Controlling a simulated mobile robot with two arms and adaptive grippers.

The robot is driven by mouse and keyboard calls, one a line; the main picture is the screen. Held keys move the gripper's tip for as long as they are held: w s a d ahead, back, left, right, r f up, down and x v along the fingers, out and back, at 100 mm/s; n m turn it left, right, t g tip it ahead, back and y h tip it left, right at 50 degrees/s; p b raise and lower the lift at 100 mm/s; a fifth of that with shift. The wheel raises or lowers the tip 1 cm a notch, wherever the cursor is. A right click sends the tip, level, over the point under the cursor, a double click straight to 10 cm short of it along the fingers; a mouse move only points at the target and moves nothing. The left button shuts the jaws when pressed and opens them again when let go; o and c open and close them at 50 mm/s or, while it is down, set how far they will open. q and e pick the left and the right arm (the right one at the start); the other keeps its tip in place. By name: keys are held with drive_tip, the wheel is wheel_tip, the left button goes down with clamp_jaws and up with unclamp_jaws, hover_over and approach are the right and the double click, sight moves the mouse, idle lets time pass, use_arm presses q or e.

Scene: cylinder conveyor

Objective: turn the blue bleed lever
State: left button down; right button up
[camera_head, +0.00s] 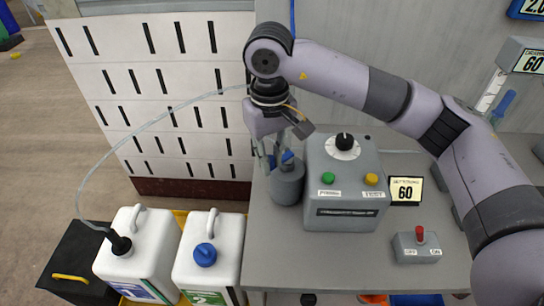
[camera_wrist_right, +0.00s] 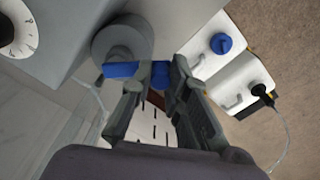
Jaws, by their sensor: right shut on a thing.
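The blue bleed lever (camera_head: 287,156) sits on top of a grey cylindrical unit (camera_head: 287,184) at the bench's left edge. In the right wrist view the blue lever (camera_wrist_right: 121,70) lies across the end of the grey cylinder (camera_wrist_right: 112,40), with more blue between my fingers. My right gripper (camera_head: 269,155) reaches down from above at the lever. It also shows in the right wrist view (camera_wrist_right: 160,74), its fingers closed on the lever. The fingers partly hide the lever. My left gripper is not in view.
A grey control box (camera_head: 345,215) with a black dial, green button and yellow button stands just right of the cylinder. A small switch box (camera_head: 416,245) and a display reading 60 (camera_head: 405,191) are further right. White jugs (camera_head: 140,255) stand on the left below the bench (camera_head: 300,265).

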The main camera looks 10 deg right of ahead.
drive_tip(key=shift+w+a+f, duration=0.25)
drive_tip(key=shift+w+a, duration=0.05)
drive_tip(key=shift+w, duration=0.3)
drive_tip(key=shift+w+a+b, duration=0.1)
drive_tip(key=shift+w+b, duration=0.25)
drive_tip(key=shift+b, duration=0.1)
drive_tip(key=shift+w, duration=0.4)
drive_tip(key=shift+w, duration=0.45)
drive_tip(key=o, duration=1.1)
drive_tip(key=shift+w, duration=0.3)
drive_tip(key=o, duration=0.8)
drive_tip(key=shift+r, duration=0.15)
